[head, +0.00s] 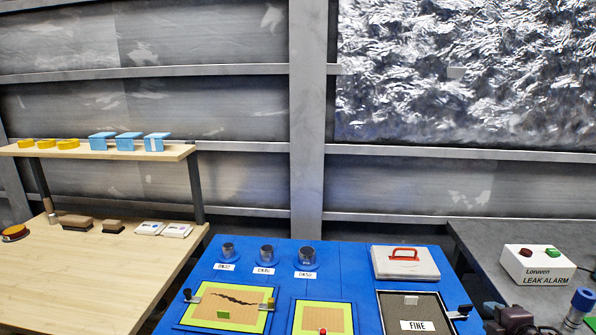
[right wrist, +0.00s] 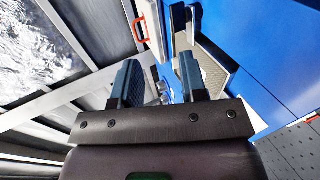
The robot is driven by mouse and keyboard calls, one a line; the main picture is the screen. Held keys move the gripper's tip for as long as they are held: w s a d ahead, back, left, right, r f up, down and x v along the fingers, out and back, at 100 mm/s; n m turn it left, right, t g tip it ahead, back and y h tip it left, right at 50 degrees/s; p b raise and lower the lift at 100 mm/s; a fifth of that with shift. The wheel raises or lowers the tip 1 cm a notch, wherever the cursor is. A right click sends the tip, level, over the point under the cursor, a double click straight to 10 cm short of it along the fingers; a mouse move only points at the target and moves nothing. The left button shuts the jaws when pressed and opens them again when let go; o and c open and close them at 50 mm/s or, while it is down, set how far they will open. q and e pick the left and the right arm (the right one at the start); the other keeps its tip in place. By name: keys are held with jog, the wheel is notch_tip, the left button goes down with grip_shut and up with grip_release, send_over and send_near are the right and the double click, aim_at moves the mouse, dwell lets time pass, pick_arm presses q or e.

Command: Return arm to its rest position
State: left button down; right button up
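My right gripper (right wrist: 158,78) shows in the right wrist view with its two blue-grey fingers well apart. Nothing is between them, and they seem to touch nothing. Beyond the fingers are the blue table top, part of a dark panel and a red handle. In the head view, dark parts and a blue-capped part show at the bottom right corner, cut off by the frame; I cannot tell surely which belong to my right arm. My left arm and gripper are not in view.
The blue table (head: 345,258) holds several labelled cups, a case with a red handle (head: 403,255), a dark tray marked FINE (head: 440,326) and a cracked panel (head: 228,300). A LEAK ALARM box (head: 538,266) stands on the grey bench. A wooden bench (head: 60,280) with a shelf is left.

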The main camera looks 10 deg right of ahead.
jog(key=s+a+f+m+g+y, duration=0.15)
jog(key=s+f, duration=0.25)
jog(key=s, duration=0.4)
jog(key=s+a+f+m+g, duration=0.1)
jog(key=s+f+m, duration=0.2)
jog(key=s, duration=0.4)
jog(key=s+a+f+m+g+y, duration=0.15)
jog(key=s+f, duration=0.25)
jog(key=s, duration=0.4)
jog(key=a+f+m+t, duration=0.1)
jog(key=a+m, duration=0.3)
jog(key=a, duration=0.5)
jog(key=a+f+m+t, duration=0.1)
jog(key=a+f+m, duration=0.3)
jog(key=a, duration=0.6)
jog(key=shift+w+a+m+h, duration=0.2)
jog(key=shift+w+m+h, duration=0.1)
jog(key=shift+m, duration=0.3)
